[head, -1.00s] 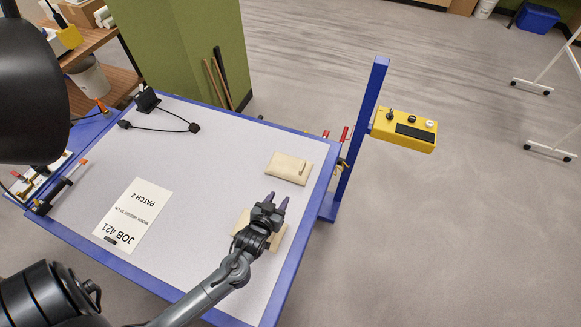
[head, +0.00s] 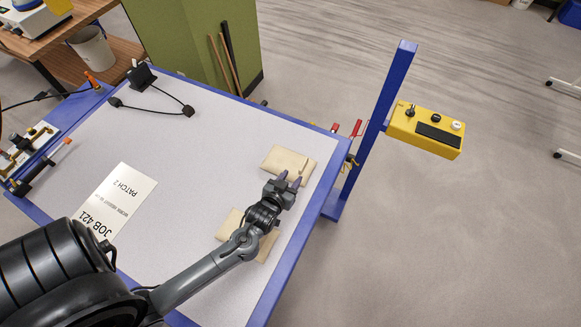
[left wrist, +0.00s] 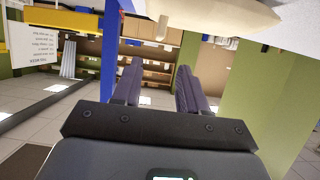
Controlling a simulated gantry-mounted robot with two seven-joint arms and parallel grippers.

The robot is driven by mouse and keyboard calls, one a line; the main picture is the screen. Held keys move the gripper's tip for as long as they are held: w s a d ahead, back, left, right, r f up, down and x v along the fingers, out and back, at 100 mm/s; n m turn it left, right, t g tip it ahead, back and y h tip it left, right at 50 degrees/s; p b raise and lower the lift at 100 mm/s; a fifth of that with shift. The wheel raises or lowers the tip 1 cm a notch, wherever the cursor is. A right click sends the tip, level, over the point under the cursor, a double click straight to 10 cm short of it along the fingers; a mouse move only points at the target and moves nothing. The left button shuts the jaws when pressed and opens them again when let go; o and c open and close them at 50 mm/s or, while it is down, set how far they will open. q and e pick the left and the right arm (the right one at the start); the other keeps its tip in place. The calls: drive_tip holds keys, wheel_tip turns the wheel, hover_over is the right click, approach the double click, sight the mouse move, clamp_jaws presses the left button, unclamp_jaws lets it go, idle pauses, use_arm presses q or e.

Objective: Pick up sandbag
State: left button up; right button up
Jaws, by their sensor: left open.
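Two beige sandbags lie flat on the grey table top (head: 200,190). The far sandbag (head: 288,162) is near the right edge of the table, and the near sandbag (head: 230,226) is partly hidden under my left arm. My left gripper (head: 288,181) is open and empty, with its fingertips at the near edge of the far sandbag in the picture; I cannot tell whether they touch. In the left wrist view, the two fingers (left wrist: 157,82) stand apart with nothing between them, and a beige sandbag (left wrist: 220,14) shows at the top. My right gripper is not in view.
A white job card (head: 120,200) lies on the left of the table. A black cable device (head: 142,77) stands at the back. A blue post (head: 378,120) with a yellow control box (head: 426,130) rises beyond the right edge. The table middle is clear.

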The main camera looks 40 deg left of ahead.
sight(303, 164)
use_arm(q)
drive_tip(key=x, duration=0.3)
drive_tip(key=f+x, duration=0.1)
drive_tip(key=x, duration=0.2)
drive_tip(key=shift+s, duration=0.15)
drive_tip(key=shift+w+a+f, duration=0.1)
drive_tip(key=shift+w, duration=0.4)
drive_tip(key=x, duration=0.3)
drive_tip(key=shift+w+p, duration=0.15)
drive_tip(key=shift+p, duration=0.2)
drive_tip(key=shift+w+a+f, duration=0.1)
drive_tip(key=shift+w, duration=0.4)
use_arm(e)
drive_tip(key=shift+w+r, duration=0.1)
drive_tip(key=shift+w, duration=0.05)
